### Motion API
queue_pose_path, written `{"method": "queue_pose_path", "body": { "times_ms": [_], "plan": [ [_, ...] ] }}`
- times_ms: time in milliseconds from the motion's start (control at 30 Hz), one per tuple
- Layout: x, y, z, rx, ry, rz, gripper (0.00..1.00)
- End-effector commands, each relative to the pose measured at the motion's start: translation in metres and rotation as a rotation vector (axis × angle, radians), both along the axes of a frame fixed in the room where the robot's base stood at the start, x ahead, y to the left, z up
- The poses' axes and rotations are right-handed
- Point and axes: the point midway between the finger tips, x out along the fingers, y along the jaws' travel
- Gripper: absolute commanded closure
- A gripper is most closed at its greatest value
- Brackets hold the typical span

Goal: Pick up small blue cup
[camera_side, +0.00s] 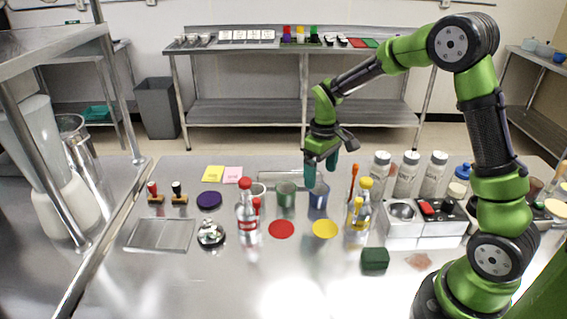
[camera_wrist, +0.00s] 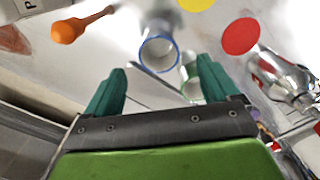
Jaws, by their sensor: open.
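The small blue cup (camera_side: 318,199) stands upright on the steel counter, just below my gripper in the side view. In the wrist view the cup (camera_wrist: 159,53) shows a blue rim and a pale inside, ahead of and between the fingertips. My gripper (camera_side: 321,171) is open and points down above the cup, apart from it. In the wrist view the two green fingers of my gripper (camera_wrist: 160,82) are spread wide with nothing between them. A finger hides a little of the cup's top in the side view.
A green cup (camera_side: 286,194) stands close left of the blue cup. A bottle with yellow caps (camera_side: 360,207) and an orange-handled tool (camera_side: 353,180) stand close right. A red-capped bottle (camera_side: 247,218) is farther left. Red (camera_side: 281,229) and yellow (camera_side: 325,229) discs lie in front.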

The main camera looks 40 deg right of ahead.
Motion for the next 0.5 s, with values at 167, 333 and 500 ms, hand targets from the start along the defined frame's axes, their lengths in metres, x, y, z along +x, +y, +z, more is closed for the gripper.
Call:
{"method": "queue_pose_path", "body": {
  "times_ms": [167,333,500],
  "plan": [
    [0.000,0.000,-0.023,0.001,0.001,-0.001,0.12],
    [0.000,-0.001,-0.034,0.000,0.002,-0.001,0.12],
    [0.000,-0.002,-0.061,0.001,0.003,-0.002,0.12]
  ]
}}
